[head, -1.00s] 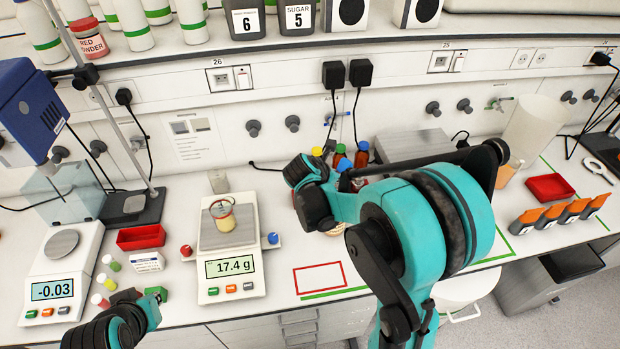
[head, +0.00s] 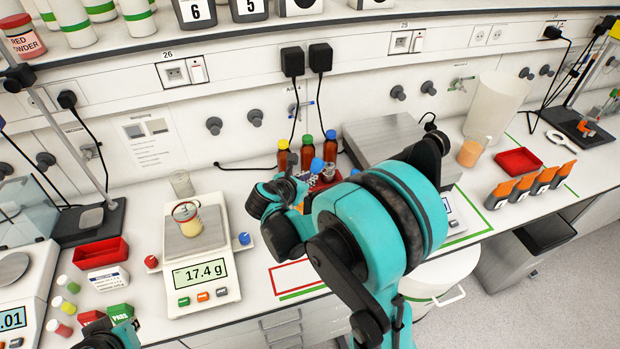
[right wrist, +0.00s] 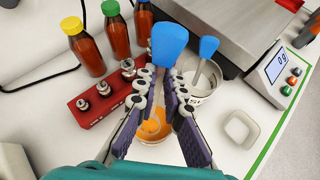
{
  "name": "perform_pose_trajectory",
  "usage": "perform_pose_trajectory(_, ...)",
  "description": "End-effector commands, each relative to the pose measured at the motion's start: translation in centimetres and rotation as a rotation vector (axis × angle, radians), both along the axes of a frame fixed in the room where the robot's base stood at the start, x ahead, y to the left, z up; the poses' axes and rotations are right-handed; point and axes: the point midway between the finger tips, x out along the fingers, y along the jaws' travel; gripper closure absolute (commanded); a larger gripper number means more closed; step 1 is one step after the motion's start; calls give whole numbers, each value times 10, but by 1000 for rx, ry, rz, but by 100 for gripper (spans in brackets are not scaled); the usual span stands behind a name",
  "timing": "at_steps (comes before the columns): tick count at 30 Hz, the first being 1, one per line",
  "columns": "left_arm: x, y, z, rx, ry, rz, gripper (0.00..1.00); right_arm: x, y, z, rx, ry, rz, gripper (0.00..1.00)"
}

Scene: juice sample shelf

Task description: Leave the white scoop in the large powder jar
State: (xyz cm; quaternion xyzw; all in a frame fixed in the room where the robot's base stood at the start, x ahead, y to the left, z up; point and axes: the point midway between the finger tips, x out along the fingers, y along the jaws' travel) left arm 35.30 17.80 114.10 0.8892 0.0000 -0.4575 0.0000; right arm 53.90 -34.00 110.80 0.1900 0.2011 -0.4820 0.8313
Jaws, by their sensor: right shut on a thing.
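In the right wrist view, my right gripper (right wrist: 164,80) is shut on a scoop with a broad blue handle end (right wrist: 168,45) that stands up past the fingertips. Below the fingers is a jar of orange powder (right wrist: 155,125); a pale curved edge shows against the powder, and I cannot tell whether it is the scoop's bowl. The fingers hide the scoop's shaft and part of the jar. Another blue-handled scoop (right wrist: 208,48) leans in a white tub (right wrist: 203,88) just right of the gripper. In the head view, my right arm covers the jar.
A red rack (right wrist: 100,103) with small metal-topped pieces and brown bottles (right wrist: 83,50) stand left of the gripper. A white dish (right wrist: 241,130) and a balance (right wrist: 275,65) are to the right. A scale (head: 200,285) reading 17.4 g holds a small jar (head: 187,220).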

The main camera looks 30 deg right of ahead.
Motion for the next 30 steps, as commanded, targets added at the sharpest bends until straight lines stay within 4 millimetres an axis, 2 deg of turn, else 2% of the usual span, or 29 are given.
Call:
perform_pose_trajectory(1,0,0,-8,0,0,0,100,0,1,-7,-10,-2,2,100)
perform_pose_trajectory(18,0,0,-54,0,0,0,100,-2,5,-50,-55,-17,0,100)
perform_pose_trajectory(30,0,0,-71,0,0,0,100,-2,5,-69,-55,-17,0,100)
